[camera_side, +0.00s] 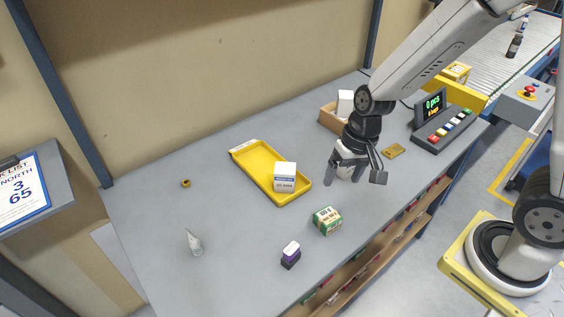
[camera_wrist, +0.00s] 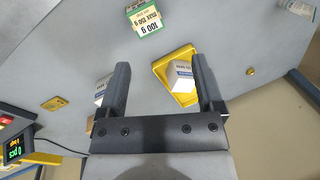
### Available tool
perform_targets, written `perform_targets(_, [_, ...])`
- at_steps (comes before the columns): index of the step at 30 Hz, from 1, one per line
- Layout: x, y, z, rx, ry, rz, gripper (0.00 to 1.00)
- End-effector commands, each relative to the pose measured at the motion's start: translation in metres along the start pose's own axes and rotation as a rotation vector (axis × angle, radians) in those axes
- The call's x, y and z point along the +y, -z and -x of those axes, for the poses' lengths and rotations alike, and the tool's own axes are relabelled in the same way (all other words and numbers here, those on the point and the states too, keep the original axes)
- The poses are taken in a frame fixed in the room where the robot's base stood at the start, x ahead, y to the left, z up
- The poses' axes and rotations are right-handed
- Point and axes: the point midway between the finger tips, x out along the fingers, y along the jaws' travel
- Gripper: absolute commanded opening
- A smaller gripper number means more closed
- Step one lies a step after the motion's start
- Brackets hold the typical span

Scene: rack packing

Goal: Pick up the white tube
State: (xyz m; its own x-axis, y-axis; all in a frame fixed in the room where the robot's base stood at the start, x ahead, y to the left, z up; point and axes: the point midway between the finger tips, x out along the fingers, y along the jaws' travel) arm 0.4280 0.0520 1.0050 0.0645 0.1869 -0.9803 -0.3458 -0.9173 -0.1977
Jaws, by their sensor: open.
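The white tube (camera_side: 195,243) stands on the grey bench at the front left in the side view, narrow at the top. In the wrist view, a white shape at the top right edge (camera_wrist: 299,7) appears to be the same tube, partly cut off. My gripper (camera_side: 355,180) is open, far to the right of the tube, right of the yellow tray. In the wrist view my gripper's two fingers (camera_wrist: 158,66) are spread, with nothing between them.
A yellow tray (camera_side: 250,160) holds a white box (camera_side: 285,177). A carton (camera_side: 329,117) and button console (camera_side: 443,130) are at the back right. The bench around the tube is clear.

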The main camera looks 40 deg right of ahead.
Motion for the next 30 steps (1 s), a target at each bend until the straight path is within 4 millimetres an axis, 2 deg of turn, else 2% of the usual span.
perform_targets(21, [-0.158,0.026,-0.114,-0.491,0.363,-0.796,0.85])
perform_targets(30, [-0.215,0.042,-0.164,-0.687,0.534,-1.102,0.85])
